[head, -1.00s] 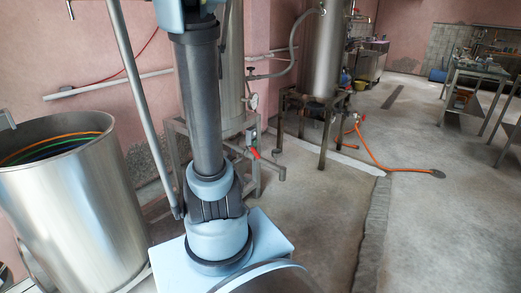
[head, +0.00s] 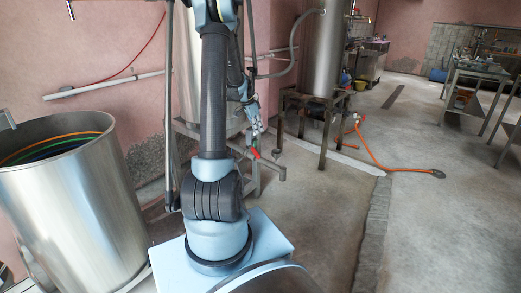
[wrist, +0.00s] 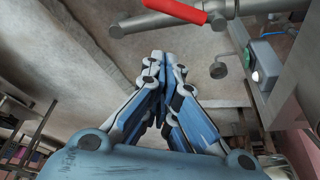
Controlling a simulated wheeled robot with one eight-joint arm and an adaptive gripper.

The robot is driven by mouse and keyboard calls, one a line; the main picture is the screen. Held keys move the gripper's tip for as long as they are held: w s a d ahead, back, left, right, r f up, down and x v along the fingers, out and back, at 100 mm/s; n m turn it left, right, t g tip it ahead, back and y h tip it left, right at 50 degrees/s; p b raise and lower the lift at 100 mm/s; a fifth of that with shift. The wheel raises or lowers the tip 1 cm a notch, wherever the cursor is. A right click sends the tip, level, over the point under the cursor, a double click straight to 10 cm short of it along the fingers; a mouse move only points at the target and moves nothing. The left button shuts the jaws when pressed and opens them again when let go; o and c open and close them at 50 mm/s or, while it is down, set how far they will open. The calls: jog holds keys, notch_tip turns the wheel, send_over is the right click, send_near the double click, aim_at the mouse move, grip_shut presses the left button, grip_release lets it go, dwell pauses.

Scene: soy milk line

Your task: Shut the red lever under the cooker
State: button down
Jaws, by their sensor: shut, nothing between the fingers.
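The red lever (head: 254,153) sits on a pipe low at the stand of the nearer steel tank (head: 184,85), which is partly hidden behind my arm. In the wrist view, the red lever (wrist: 178,10) is at the top edge, slanting to the steel pipe, partly cut off by the frame. My gripper (head: 259,131) is just above the lever in the head view. In the wrist view, my gripper (wrist: 161,56) has its fingertips together and empty, pointing up the picture. A gap shows between the fingertips and the lever.
A control box with a green button (wrist: 262,50) is at right in the wrist view. A second tank (head: 321,60) stands farther back, with an orange hose (head: 378,160) on the floor. An open steel vat (head: 80,210) is at left.

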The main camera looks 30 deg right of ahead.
aim_at(254, 152)
jog(key=shift+m, duration=0.5)
jog(key=x, duration=0.4)
jog(key=d+x, duration=0.1)
jog(key=x, duration=0.7)
jog(key=shift+d+r, duration=0.1)
jog(key=shift+d, duration=0.3)
jog(key=a, duration=0.2)
jog(key=shift+w+a+f, duration=0.3)
jog(key=shift+a+f, duration=0.05)
jog(key=shift+a, duration=0.05)
jog(key=shift+w+a+f, duration=0.1)
jog(key=shift+a, duration=0.4)
jog(key=shift+d, duration=0.1)
